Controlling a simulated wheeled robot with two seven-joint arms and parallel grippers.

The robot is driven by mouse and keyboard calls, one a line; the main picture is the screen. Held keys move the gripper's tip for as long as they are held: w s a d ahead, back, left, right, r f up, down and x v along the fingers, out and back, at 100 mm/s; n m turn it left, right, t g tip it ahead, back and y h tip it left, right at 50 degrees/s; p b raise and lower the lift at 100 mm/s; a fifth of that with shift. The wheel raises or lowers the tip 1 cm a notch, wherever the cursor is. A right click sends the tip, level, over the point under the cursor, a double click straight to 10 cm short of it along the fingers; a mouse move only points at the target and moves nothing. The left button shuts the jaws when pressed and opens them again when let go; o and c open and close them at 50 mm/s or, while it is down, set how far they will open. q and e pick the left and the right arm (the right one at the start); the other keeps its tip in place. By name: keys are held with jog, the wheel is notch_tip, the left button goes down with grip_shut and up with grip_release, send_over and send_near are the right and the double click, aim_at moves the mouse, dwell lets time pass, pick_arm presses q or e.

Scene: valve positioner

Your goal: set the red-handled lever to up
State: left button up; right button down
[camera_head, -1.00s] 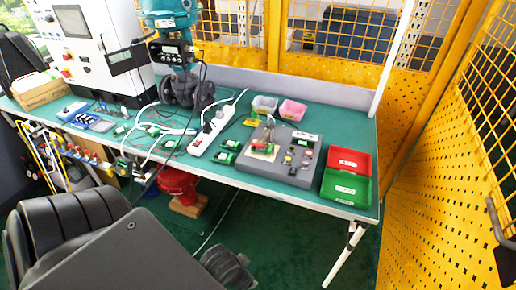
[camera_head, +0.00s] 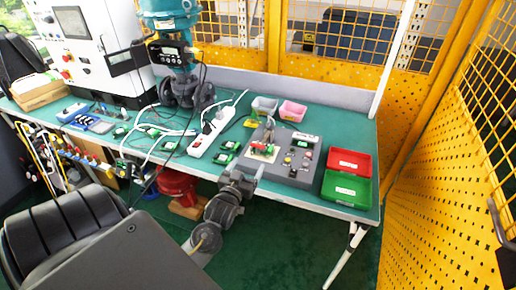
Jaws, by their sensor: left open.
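The grey control box (camera_head: 281,171) stands near the front edge of the green table. A small red-handled lever (camera_head: 263,148) sits on a pale plate at the left of its top. It is too small to tell which way the handle points. My left gripper (camera_head: 249,171) is open in front of the box's left front corner, below and just short of the lever. Nothing shows between its fingers. My right gripper is not in view.
Red (camera_head: 350,161) and green (camera_head: 346,188) bins stand right of the box. A white power strip (camera_head: 212,132) and small green modules lie to its left. Grey (camera_head: 264,106) and pink (camera_head: 292,111) bins are behind it. A yellow mesh fence closes the right side.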

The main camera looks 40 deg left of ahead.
aim_at(257, 148)
pick_arm(q)
jog(key=p+x, duration=0.2)
jog(key=x, duration=0.8)
jog(key=shift+w+a, duration=0.15)
jog(key=shift+w, duration=0.2)
